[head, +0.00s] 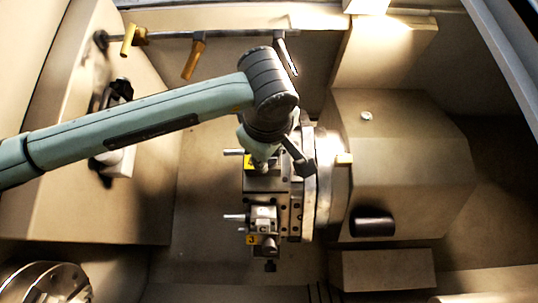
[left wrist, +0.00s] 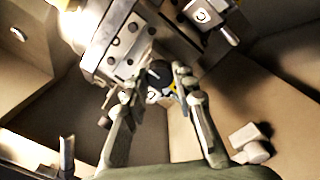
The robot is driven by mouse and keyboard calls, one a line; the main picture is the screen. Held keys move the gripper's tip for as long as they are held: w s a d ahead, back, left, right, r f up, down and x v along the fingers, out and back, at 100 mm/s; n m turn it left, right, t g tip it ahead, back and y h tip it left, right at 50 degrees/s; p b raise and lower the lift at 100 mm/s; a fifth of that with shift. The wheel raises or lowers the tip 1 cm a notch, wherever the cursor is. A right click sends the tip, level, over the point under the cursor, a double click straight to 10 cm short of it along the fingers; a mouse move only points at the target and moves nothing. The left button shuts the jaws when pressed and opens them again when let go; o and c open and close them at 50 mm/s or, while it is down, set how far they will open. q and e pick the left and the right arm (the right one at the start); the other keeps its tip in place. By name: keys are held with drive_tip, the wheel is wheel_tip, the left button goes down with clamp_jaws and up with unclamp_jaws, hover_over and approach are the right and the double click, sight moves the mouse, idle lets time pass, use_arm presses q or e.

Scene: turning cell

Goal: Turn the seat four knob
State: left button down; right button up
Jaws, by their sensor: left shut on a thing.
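The tool turret (head: 295,215) stands in the middle of the head view, with its seats on the left side. A yellow seat label (head: 249,161) shows beside my left gripper (head: 262,163); its number is hard to read. In the left wrist view, a round dark knob (left wrist: 156,73) with a pale mark sits at the turret block's edge (left wrist: 112,55). My left gripper (left wrist: 158,84) is shut on this knob, one finger on each side. In the head view my arm and gripper hide the knob. My right gripper is in neither view.
A lower seat with a yellow label 3 (head: 252,240) holds a tool block (head: 263,217). A rail with yellow handles (head: 193,60) runs along the back. A chuck (head: 45,284) is at bottom left. A beige housing (head: 405,145) stands close to the turret's right.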

use_arm(q)
drive_tip(key=c, duration=1.2)
unclamp_jaws()
drive_tip(key=s, duration=1.2)
